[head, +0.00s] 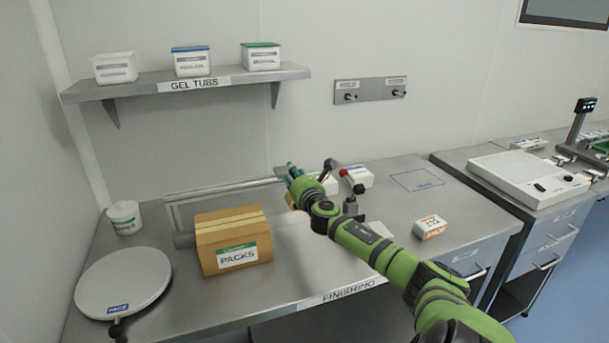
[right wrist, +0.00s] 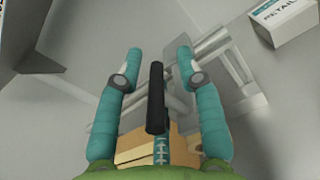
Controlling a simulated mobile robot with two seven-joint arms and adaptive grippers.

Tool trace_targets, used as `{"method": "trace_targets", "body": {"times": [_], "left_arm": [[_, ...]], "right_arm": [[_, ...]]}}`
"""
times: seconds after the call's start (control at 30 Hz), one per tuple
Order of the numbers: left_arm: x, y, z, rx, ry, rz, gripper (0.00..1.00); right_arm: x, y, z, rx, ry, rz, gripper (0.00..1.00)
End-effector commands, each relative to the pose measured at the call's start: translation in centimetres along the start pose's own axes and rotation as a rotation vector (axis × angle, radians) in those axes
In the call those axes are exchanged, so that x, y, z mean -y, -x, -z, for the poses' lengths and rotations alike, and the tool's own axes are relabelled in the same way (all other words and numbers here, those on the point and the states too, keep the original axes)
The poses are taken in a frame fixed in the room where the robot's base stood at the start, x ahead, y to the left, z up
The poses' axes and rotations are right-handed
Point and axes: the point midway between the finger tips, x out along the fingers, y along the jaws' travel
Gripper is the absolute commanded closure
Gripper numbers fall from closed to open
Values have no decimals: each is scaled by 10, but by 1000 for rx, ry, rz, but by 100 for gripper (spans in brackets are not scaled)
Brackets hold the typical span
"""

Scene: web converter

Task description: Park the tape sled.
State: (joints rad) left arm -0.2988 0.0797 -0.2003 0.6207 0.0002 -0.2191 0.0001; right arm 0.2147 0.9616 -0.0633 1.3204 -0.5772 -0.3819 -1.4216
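My right gripper (head: 294,172) reaches over the middle of the finishing bench, at the right end of a metal rail (head: 225,190). In the right wrist view its two teal fingers (right wrist: 157,62) are spread apart. A black bar-shaped handle (right wrist: 156,98) lies between them, with a gap visible on each side. The handle seems to belong to the tape sled, whose body is mostly hidden by my gripper and arm. Metal rail parts (right wrist: 210,45) show beyond the fingers. My left gripper is not in view.
A brown PACKS carton (head: 222,252) stands left of my arm. A round white turntable (head: 123,283) and a white tub (head: 124,217) are further left. A shelf (head: 130,88) holds tubs above.

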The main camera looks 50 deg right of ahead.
Motion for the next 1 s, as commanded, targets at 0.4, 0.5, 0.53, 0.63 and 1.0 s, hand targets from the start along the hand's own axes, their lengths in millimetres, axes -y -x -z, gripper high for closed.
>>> {"method": "trace_targets", "body": {"times": [0.4, 0.5, 0.53, 0.63, 1.0], "left_arm": [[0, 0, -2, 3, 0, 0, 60], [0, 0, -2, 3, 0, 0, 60], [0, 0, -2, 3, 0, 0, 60], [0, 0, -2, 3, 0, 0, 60], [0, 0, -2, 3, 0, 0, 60]], "right_arm": [[1, 57, 1, -4, 4, 1, 63], [2, 70, 2, -4, 3, 1, 63], [2, 74, 1, -4, 4, 2, 63], [2, 85, 1, -3, 1, 2, 63], [2, 103, -1, 0, 0, 4, 63]]}}
